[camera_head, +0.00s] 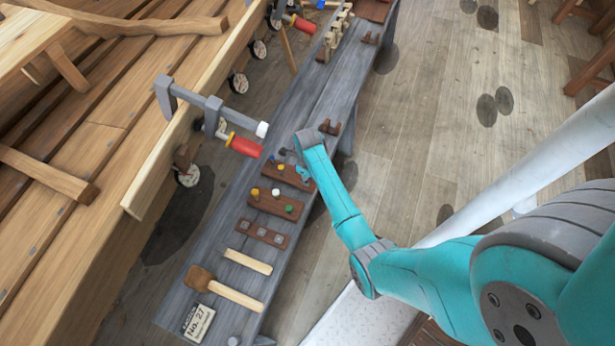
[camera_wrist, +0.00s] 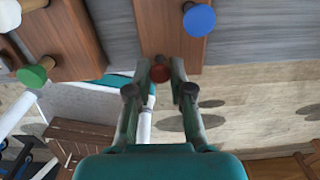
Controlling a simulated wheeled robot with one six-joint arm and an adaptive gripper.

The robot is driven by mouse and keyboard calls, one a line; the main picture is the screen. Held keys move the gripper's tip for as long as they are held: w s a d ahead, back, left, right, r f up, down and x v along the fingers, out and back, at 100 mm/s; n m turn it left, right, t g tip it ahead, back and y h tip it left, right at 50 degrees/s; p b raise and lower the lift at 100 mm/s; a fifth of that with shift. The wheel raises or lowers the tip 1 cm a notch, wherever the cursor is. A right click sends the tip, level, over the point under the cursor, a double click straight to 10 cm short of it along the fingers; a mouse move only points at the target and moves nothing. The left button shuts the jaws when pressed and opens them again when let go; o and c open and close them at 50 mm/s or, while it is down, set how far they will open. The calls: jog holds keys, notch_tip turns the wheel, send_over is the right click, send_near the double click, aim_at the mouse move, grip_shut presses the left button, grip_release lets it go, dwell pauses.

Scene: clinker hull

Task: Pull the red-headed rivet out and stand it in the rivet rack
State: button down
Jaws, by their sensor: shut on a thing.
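The red-headed rivet (camera_wrist: 160,72) shows in the wrist view at the near end of a brown wooden block (camera_wrist: 165,35). My gripper (camera_wrist: 160,88) is shut on it, one finger on each side. I cannot tell whether its shank is still in the block. In the head view my gripper (camera_head: 302,172) is low over the right end of the upper brown block (camera_head: 290,177), and the red head is hidden there. A blue-headed rivet (camera_wrist: 198,20) stands in the same block. I cannot tell for sure which block is the rack.
A second brown block (camera_head: 265,204) holds yellow, white and green rivets; the green one (camera_wrist: 32,75) is left of my gripper in the wrist view. A block with square plates (camera_head: 262,234), a mallet (camera_head: 225,290) and a red-handled clamp (camera_head: 210,110) are near the grey bench (camera_head: 225,245).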

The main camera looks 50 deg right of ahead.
jog(key=shift+f, duration=0.3)
jog(key=c, duration=1)
grip_release()
jog(key=shift+o, duration=0.2)
jog(key=shift+r, duration=4.05)
